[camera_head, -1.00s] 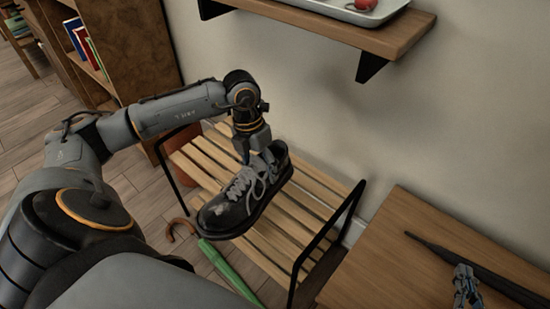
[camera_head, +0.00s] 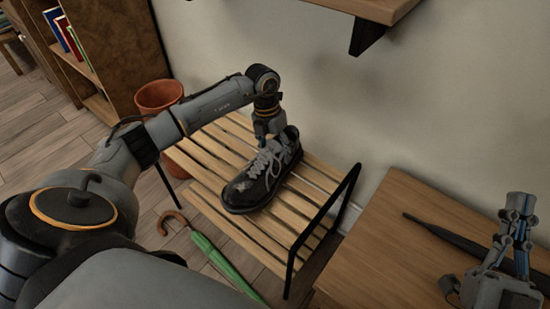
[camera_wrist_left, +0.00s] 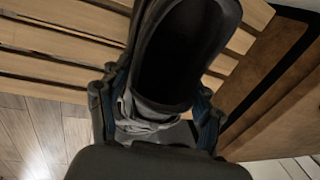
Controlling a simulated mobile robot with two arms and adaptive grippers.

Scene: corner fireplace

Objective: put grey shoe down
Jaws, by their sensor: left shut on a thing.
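The grey shoe (camera_head: 250,190), dark with grey laces, is over the slatted wooden bench (camera_head: 205,160), sole down and toe toward the lower left. It looks to be at or very near the slats; I cannot tell if it touches them. My left gripper (camera_head: 268,138) comes down from above and is shut on the shoe near its laces and ankle. In the left wrist view the shoe's dark opening (camera_wrist_left: 180,50) shows, with grey material between the fingers (camera_wrist_left: 152,115). My right gripper (camera_head: 518,215) is at the far right, over the wooden table, with its finger gap unclear.
A green umbrella (camera_head: 215,258) with a brown handle lies in front of the bench. A terracotta pot (camera_head: 158,95) and a bookcase (camera_head: 118,45) stand behind left. A wall shelf (camera_head: 385,8) hangs above. The table (camera_head: 385,240) at right carries a long dark object (camera_head: 455,238).

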